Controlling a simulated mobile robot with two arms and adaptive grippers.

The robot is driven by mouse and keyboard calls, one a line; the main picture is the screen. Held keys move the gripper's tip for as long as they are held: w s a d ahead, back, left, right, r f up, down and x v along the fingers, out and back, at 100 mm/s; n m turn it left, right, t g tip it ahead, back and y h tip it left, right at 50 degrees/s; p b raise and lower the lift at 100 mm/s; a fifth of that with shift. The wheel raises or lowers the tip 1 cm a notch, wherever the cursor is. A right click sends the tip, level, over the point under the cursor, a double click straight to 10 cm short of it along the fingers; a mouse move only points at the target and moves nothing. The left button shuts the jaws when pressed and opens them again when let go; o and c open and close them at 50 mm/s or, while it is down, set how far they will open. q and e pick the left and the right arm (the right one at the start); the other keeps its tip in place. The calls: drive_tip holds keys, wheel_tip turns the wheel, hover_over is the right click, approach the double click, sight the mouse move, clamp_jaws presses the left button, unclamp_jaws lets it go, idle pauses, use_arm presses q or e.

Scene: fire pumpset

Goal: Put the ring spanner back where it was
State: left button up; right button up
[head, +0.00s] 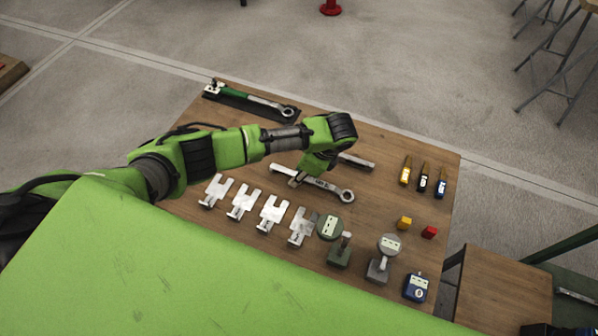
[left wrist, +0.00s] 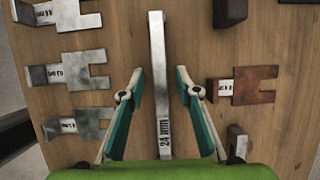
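The ring spanner (head: 322,184) is a grey metal bar with a ring at its right end in the head view. It lies on the wooden table (head: 385,240), below my left gripper. In the left wrist view a long grey bar marked "24 mm" (left wrist: 157,85) runs up the picture between the fingers. My left gripper (left wrist: 159,75) is open, with a green-lined finger on each side of the bar and gaps on both sides. My right gripper is not in view.
Several pale forked plates (head: 242,201) stand along the near side. A green-handled wrench (head: 245,97) lies on a dark tray at the back left.

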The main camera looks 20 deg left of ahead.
sight(313, 181)
use_arm(q)
drive_tip(key=shift+r, duration=0.1)
drive_tip(key=shift+r, duration=0.2)
drive_tip(key=v, duration=1.1)
drive_tip(key=shift+d+r, duration=0.2)
drive_tip(key=shift+r, duration=0.15)
